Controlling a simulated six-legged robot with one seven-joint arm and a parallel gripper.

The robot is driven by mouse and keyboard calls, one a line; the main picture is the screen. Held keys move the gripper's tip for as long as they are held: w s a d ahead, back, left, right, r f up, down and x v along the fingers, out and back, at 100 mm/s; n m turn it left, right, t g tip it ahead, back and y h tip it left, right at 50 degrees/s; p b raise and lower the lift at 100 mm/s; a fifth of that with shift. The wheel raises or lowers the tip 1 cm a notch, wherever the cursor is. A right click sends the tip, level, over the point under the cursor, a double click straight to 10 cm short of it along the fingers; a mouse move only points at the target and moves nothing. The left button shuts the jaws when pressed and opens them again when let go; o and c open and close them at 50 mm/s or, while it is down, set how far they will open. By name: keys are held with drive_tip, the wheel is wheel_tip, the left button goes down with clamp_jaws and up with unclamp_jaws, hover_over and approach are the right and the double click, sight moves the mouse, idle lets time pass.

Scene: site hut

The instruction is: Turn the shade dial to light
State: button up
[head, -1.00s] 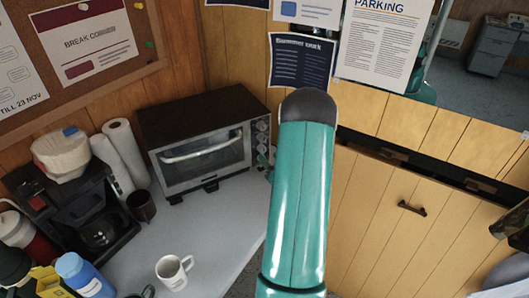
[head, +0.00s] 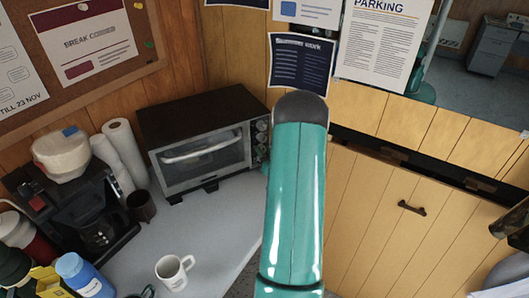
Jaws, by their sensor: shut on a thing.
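The toaster oven (head: 200,120) stands on the grey counter against the wood wall, dark on top with a glass door and a silver handle. A column of small round dials (head: 262,126) runs down the right side of its front. Their markings are too small to read, so I cannot tell which is the shade dial or where it points. My teal arm rises just right of the oven, and its edge meets the lower dials in the picture. My gripper is hidden behind the arm, so its fingers and any contact with a dial do not show.
A white mug (head: 174,271) stands on the counter (head: 215,227) in front of the oven. A coffee maker (head: 80,215), paper rolls (head: 120,150) and a brown cup (head: 141,206) stand to the left.

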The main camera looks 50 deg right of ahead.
drive_tip(key=shift+n, duration=0.3)
drive_tip(key=n, duration=1.1)
drive_tip(key=shift+a, duration=0.1)
drive_tip(key=shift+n, duration=0.3)
idle(0.4)
drive_tip(key=o, duration=1)
drive_tip(key=v, duration=1.3)
drive_tip(key=shift+s, duration=0.4)
